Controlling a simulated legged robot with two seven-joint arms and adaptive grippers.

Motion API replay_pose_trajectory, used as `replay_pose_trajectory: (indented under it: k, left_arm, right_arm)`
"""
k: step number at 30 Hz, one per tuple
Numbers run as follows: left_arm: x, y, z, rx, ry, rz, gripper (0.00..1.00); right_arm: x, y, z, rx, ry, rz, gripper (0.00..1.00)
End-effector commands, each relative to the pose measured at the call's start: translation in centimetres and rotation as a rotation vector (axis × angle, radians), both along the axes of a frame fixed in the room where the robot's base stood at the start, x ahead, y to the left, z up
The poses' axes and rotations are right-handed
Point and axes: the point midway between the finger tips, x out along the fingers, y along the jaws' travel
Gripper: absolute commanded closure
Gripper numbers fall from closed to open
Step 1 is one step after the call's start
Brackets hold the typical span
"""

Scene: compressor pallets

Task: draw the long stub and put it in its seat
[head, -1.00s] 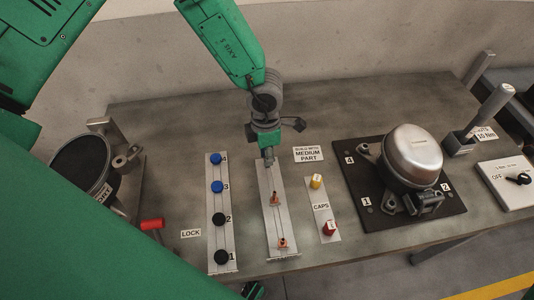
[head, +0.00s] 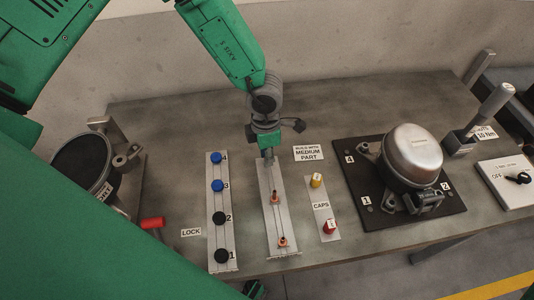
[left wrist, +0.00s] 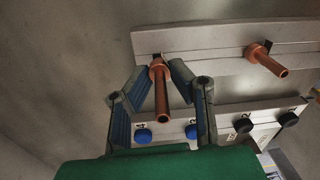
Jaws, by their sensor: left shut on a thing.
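My left gripper (head: 267,156) is at the far end of the pale stub rail (head: 283,222). In the left wrist view its fingers (left wrist: 160,105) are shut on a copper stub (left wrist: 161,92), the long one by its look, at a slot in the rail. I cannot tell whether it has left its slot. Two shorter-looking copper stubs stand nearer on the rail, a middle one (head: 275,197) and a front one (head: 282,242). The compressor (head: 413,157) stands on a dark plate at the right; its stub seats are not clear.
A lock strip (head: 219,240) with blue and black knobs lies left of the rail. A caps strip (head: 318,204) with a yellow and a red cap lies right. A dark round vessel (head: 80,165) stands far left, a lever (head: 492,108) and switch box far right.

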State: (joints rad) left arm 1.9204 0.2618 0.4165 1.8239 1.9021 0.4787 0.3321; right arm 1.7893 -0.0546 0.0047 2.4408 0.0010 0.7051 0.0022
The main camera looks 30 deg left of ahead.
Motion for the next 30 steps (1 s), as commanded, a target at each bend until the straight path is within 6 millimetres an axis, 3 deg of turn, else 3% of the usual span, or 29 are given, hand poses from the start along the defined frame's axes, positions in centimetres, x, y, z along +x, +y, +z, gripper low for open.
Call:
replay_pose_trajectory:
  k: [22,23,24,30]
  left_arm:
    - [0.0,0.0,-1.9,-0.001,-0.001,0.001,1.00]
    - [0.0,0.0,-1.9,-0.001,-0.001,0.001,0.76]
    - [0.0,0.0,-1.8,-0.001,-0.001,0.001,0.61]
    - [0.0,0.0,-1.8,-0.001,-0.001,0.001,0.58]
  right_arm:
    - [0.0,0.0,-1.2,0.000,0.000,0.000,0.60]
    - [0.0,0.0,-1.1,0.000,0.000,0.000,0.60]
    - [0.0,0.0,-1.1,0.000,0.000,0.000,0.60]
    - [0.0,0.0,-1.1,0.000,0.000,0.000,0.60]
